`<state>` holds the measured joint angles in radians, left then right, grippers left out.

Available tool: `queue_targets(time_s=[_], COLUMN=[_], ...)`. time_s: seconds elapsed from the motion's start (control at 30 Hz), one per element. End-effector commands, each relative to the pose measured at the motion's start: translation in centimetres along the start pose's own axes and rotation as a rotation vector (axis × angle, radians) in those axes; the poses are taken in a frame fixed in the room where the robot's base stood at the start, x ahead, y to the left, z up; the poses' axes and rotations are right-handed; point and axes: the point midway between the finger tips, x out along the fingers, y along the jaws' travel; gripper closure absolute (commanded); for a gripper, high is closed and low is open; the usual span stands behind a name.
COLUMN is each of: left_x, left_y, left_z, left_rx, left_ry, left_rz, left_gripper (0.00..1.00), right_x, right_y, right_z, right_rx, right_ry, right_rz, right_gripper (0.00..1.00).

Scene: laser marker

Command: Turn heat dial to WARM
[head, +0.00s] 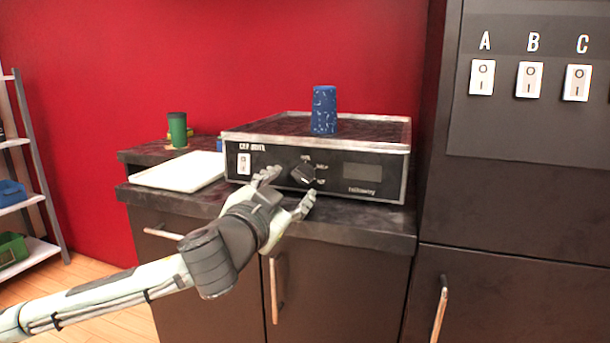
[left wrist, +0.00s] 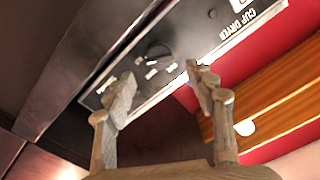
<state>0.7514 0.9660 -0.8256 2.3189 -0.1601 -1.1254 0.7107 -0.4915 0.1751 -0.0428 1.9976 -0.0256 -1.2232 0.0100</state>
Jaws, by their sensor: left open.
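The heat dial (head: 303,174) is a dark round knob on the black front panel of the cup dryer (head: 270,138). Small white labels surround it, too small to read surely, and I cannot tell its exact setting. My left gripper (head: 289,190) is open and empty, in front of the panel, its fingers spread to the left and lower right of the dial in the head view. In the left wrist view the dial (left wrist: 157,54) appears beyond the gap between the open fingers (left wrist: 160,85), apparently not touched. My right gripper is not in view.
A blue patterned cup (head: 324,110) stands on the dryer. A rocker switch (head: 243,163) and a dark display (head: 361,172) flank the dial. A white tray (head: 180,173) and a green cup (head: 177,130) are left. Switches A, B, C (head: 529,79) are on the right cabinet.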

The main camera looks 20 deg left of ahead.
Motion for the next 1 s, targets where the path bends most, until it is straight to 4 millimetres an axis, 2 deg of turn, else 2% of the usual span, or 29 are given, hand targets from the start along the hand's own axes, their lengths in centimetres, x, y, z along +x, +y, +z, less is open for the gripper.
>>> queue_targets(time_s=[0.2,0.33,0.5,0.73,1.0], left_x=[3.7,5.3,6.3,6.3,6.3], left_y=[-0.1,-0.1,0.1,0.1,0.1], left_z=[-0.2,-0.1,0.0,0.0,0.0], left_rx=[-0.001,-0.001,0.000,0.000,0.000], left_ry=[0.000,0.000,0.000,0.000,0.000], left_rz=[-0.001,0.000,0.002,0.002,0.002], left_gripper=[0.45,0.45,0.45,0.45,0.77], right_x=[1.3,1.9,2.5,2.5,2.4], right_y=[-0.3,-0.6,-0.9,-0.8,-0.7], right_z=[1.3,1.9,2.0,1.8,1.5], right_rx=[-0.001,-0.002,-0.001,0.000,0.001], right_ry=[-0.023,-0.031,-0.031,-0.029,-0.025], right_rz=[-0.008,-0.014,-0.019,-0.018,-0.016], right_gripper=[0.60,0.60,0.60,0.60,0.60])
